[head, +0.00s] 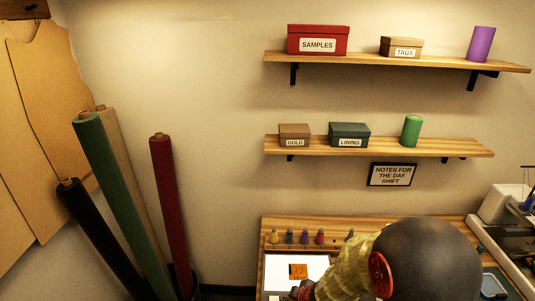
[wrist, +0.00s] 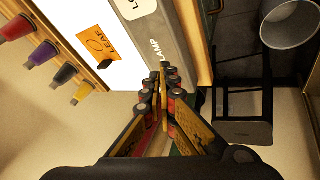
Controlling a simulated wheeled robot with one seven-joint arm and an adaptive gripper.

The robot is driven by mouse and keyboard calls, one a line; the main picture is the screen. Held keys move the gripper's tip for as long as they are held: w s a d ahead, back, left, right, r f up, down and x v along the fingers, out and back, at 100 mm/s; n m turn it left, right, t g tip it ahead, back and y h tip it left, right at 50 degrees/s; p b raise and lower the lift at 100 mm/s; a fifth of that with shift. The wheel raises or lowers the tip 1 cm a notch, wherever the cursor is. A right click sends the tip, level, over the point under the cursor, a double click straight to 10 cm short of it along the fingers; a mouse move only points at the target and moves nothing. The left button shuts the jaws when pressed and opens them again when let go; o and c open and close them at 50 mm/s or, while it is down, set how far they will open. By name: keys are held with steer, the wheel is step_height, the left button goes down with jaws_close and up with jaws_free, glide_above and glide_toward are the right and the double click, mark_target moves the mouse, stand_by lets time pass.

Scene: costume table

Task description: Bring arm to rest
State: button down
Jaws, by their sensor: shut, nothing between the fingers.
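My gripper (wrist: 163,92) is shut and empty in the wrist view, its two fingers meeting in the middle of the picture. It points at the lit white panel and its grey edge strip, which bears the letters "AMP". In the head view my gripper (head: 300,291) shows only in part at the bottom edge, above the table's front left area. My arm, with a yellow sleeve and a dark round joint, extends over the wooden table (head: 340,228) and hides part of it.
An orange card (wrist: 98,43) marked "LEAF" lies on the white panel (wrist: 135,75), with a small dark block on it. Several coloured spools (head: 290,237) stand along the back. A sewing machine (head: 500,205) stands right. Fabric rolls (head: 105,180) lean left. A grey bin (wrist: 288,22) is beside the table.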

steer(key=s+d+r+m+g+h, duration=0.3)
steer(key=s+d+r+m+h, duration=0.1)
steer(key=s+d+r+m, duration=0.65)
steer(key=s+r+m+t+b, duration=0.1)
steer(key=s+r, duration=0.6)
steer(key=r, duration=0.2)
steer(key=s+r+m+t+y+b, duration=0.1)
steer(key=s+r+m+b, duration=0.1)
steer(key=s+r, duration=0.4)
step_height(320, 180, up, 4)
steer(key=shift+s+d+r+t, duration=0.15)
steer(key=shift+s+t, duration=0.25)
